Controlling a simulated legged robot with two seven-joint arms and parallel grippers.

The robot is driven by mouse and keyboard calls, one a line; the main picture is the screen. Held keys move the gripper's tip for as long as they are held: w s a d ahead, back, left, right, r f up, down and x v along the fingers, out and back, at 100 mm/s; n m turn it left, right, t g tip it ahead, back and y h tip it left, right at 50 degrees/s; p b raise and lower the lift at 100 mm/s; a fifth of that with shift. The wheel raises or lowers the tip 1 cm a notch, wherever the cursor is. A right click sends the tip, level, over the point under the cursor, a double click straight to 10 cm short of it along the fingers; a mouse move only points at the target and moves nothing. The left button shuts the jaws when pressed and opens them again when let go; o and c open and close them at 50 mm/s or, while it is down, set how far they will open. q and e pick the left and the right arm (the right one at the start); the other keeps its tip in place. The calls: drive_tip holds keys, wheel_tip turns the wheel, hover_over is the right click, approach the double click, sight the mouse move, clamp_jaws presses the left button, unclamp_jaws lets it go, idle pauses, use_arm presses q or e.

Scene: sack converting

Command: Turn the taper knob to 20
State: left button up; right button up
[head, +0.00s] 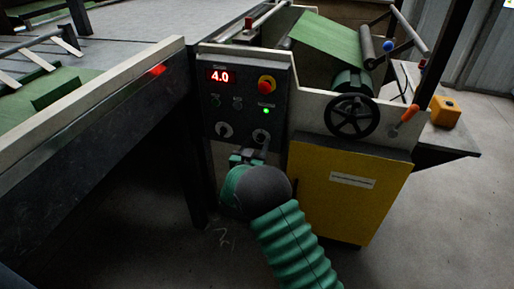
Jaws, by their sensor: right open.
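A dark control panel (243,95) stands in the middle of the head view. Its red display (220,76) reads 4.0. Low on the panel are two round knobs with pale pointers, a left knob (224,129) and a right knob (261,136). Their labels are too small to read, so I cannot tell which is the taper knob. My right gripper (258,150) is open just below and in front of the right knob. My wrist hides part of it, and I cannot tell whether it touches the knob. My left gripper is out of view.
A red stop button (266,84) on a yellow base and a lit green lamp (266,110) are above the knobs. A black handwheel (352,116) and a yellow cabinet (350,190) stand to the right. A long pale rail (95,90) runs along the left.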

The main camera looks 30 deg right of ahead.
drive_tip(key=shift+d+f, duration=0.15)
drive_tip(key=shift+d, duration=0.3)
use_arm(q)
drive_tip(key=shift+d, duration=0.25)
use_arm(e)
drive_tip(key=shift+a, duration=0.15)
clamp_jaws()
drive_tip(key=shift+m, duration=0.3)
drive_tip(key=m, duration=0.2)
drive_tip(key=shift+m, duration=0.3)
drive_tip(key=m, duration=0.2)
drive_tip(key=shift+m+b, duration=0.4)
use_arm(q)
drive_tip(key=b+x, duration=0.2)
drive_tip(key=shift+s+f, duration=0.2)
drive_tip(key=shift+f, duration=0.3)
use_arm(e)
drive_tip(key=m, duration=0.5)
drive_tip(key=shift+m, duration=0.4)
drive_tip(key=shift+f, duration=0.1)
